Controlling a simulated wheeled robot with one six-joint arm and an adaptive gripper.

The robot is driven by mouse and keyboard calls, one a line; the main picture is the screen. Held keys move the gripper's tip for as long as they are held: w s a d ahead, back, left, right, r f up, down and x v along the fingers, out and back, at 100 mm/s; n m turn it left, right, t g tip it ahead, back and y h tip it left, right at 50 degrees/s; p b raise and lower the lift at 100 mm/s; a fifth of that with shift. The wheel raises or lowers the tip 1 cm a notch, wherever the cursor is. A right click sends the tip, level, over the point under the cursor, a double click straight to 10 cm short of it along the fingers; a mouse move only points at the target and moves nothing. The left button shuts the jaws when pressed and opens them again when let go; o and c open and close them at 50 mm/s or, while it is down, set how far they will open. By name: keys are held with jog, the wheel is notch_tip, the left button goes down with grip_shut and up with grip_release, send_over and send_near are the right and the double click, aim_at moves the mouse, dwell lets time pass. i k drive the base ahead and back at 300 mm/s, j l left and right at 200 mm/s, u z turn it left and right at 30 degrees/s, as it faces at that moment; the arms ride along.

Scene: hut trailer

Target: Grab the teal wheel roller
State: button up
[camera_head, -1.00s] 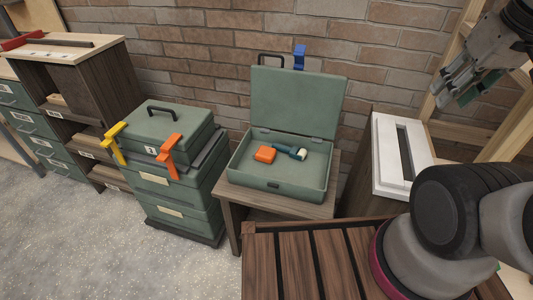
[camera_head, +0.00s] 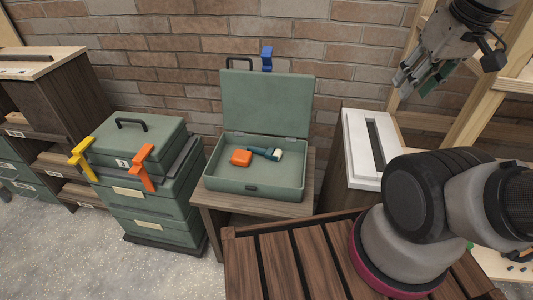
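The teal wheel roller (camera_head: 264,153) lies inside the open green case (camera_head: 252,186), with its pale wheel end pointing right. An orange block-like item (camera_head: 241,158) lies just left of it. My gripper (camera_head: 416,84) is at the upper right, high above and well to the right of the case, pointing down and left. Its fingers look apart with nothing between them. No part of the roller is hidden by my arm.
The case's lid stands upright behind it, against the brick wall, with a blue clamp (camera_head: 267,59) above. Stacked green toolboxes (camera_head: 152,196) with yellow and orange clamps stand left. A white-topped cabinet (camera_head: 359,150) stands right. A slatted wooden surface (camera_head: 290,262) is in front.

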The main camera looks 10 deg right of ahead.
aim_at(268, 153)
jog(key=k+l+z, duration=0.1)
jog(key=k+z, duration=0.15)
jog(key=k, duration=0.4)
jog(key=j+z, duration=0.15)
jog(key=z, duration=0.35)
jog(key=k+j+z, duration=0.1)
jog(key=z, duration=0.35)
jog(key=k+j+z, duration=0.1)
jog(key=z, duration=0.4)
jog(key=k+j, duration=1.15)
jog(key=j, duration=0.25)
jog(key=i+j, duration=0.1)
jog(key=i, duration=0.8)
